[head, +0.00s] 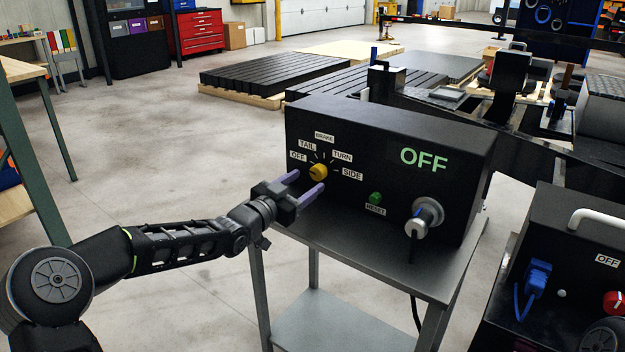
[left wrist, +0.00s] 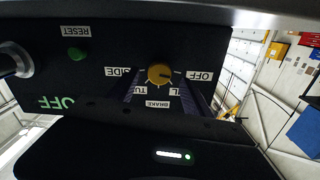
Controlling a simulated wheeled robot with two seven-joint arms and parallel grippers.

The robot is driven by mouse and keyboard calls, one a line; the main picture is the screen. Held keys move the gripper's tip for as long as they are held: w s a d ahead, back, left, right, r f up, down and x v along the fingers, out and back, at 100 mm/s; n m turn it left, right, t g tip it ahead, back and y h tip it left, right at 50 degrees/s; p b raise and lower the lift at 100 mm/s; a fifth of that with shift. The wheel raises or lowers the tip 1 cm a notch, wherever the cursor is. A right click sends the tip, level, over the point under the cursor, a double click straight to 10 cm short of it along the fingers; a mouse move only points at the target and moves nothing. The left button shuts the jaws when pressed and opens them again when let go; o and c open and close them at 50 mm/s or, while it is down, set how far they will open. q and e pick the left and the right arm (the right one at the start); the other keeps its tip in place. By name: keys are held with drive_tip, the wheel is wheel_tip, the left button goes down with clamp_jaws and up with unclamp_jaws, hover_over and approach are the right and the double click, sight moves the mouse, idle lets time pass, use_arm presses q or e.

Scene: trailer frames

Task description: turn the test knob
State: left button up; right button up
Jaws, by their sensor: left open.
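The yellow knob (head: 318,172) is on the front of a black test box (head: 385,150). Labels OFF, TAIL, BRAKE, TURN and SIDE fan around it, and the box's large green display reads OFF. My left gripper (head: 311,181) is open in front of the panel, its purple fingers reaching toward the knob. In the left wrist view the picture is upside down; the knob (left wrist: 159,74) lies between the two fingers, and its dark mark seems to point to the OFF label. I cannot tell whether the fingers touch it. My right gripper is not in view.
The box stands on a grey metal cart (head: 390,262). A green RESET button (head: 376,198) and a silver connector (head: 427,215) are right of the knob. Another black box (head: 565,250) with a blue plug and red knob stands at right. A trailer frame is behind.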

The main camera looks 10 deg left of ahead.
sight(315, 175)
use_arm(q)
drive_tip(key=shift+x, duration=1.95)
clamp_jaws()
